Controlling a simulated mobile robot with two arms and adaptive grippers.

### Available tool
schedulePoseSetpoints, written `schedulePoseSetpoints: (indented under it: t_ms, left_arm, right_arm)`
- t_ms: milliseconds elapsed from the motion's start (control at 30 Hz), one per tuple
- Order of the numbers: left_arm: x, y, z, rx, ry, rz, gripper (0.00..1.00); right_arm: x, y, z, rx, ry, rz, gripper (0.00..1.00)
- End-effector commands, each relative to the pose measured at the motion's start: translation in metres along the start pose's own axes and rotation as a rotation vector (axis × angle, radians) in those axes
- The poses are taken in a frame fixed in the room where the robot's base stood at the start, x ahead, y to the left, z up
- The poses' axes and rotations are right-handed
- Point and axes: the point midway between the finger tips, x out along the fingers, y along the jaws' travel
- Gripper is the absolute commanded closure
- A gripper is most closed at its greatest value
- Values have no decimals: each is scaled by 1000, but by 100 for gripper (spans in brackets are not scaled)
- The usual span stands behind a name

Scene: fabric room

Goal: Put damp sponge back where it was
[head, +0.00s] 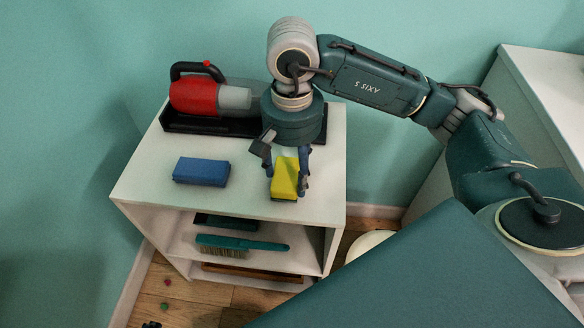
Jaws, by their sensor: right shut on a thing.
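My left gripper is not in view.
A red and grey handheld vacuum (207,95) lies in a black tray (184,124) at the back of the top. A green brush (240,243) lies on a lower shelf. Small bits (165,306) lie on the wooden floor. A white cabinet (545,90) stands at right.

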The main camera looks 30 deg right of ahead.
Motion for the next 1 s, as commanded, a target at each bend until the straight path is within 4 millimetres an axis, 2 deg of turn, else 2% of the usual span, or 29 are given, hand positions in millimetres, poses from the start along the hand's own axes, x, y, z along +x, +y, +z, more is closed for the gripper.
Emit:
schedulePoseSetpoints:
  t_ms: [300,333,400,433,733,867,1000]
  left_arm:
    - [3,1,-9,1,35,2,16]
    - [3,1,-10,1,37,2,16]
    - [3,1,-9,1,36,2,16]
    - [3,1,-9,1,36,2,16]
    - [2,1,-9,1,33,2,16]
    - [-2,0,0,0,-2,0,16]
    - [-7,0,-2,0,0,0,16]
  right_arm:
    - [2,0,0,1,0,0,67]
    - [2,0,0,1,0,0,37]
    - [2,0,0,1,0,0,23]
    - [2,0,0,1,0,0,20]
    - [2,0,0,1,0,0,20]
    - [-2,0,0,1,0,0,20]
    - [-30,-1,-1,1,4,-4,20]
